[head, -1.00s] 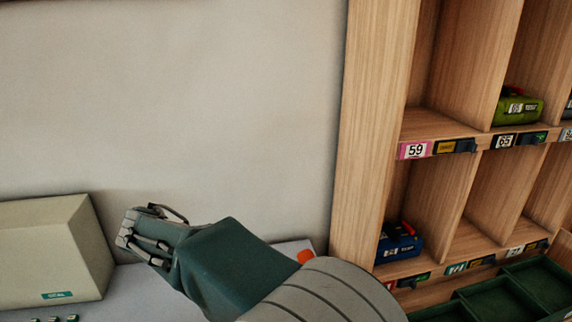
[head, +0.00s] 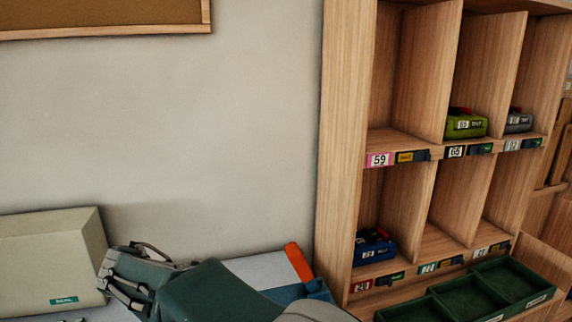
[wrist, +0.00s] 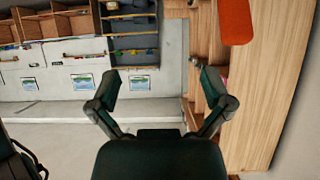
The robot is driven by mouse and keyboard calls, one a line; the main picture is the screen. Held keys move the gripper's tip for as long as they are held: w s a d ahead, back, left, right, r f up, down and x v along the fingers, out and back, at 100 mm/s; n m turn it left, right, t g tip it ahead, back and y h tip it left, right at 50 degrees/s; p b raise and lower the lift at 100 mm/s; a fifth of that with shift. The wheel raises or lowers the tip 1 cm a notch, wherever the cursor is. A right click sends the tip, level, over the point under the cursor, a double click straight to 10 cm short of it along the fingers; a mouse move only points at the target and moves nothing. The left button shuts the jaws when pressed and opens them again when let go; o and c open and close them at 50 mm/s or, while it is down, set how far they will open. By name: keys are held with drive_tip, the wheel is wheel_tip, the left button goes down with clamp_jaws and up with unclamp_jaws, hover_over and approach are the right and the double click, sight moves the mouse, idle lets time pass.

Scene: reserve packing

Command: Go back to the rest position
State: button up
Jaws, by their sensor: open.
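My gripper (wrist: 160,92) is open and empty in the wrist view, with its two dark fingers spread apart and nothing between them. In the head view my gripper (head: 124,286) is at the lower left, in front of the pale wall and just right of a beige box (head: 50,255). My arm runs from it to the bottom edge of the picture. The gripper does not hold anything.
A wooden shelf (head: 343,150) with numbered compartments stands at right, holding a blue pack (head: 374,251), a green pack (head: 466,125) and a grey pack (head: 518,122). A green divided tray (head: 470,298) lies below. An orange object (head: 299,262) stands behind my arm.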

drive_tip(key=s+d+r+n+g+y, duration=0.1)
drive_tip(key=s+d+n+y, duration=0.15)
drive_tip(key=d, duration=0.55)
drive_tip(key=s+d+n+g+y, duration=0.1)
drive_tip(key=s+d+n+y, duration=0.2)
drive_tip(key=d, duration=0.5)
drive_tip(key=s+d+f+n+t+y, duration=0.3)
drive_tip(key=s+d+n+y, duration=0.3)
drive_tip(key=s+d+n, duration=0.2)
drive_tip(key=s+n+t, duration=0.1)
drive_tip(key=s, duration=0.1)
drive_tip(key=shift+s+d+f, duration=0.2)
drive_tip(key=shift+s, duration=0.2)
drive_tip(key=shift+y, duration=0.25)
drive_tip(key=shift+c, duration=0.3)
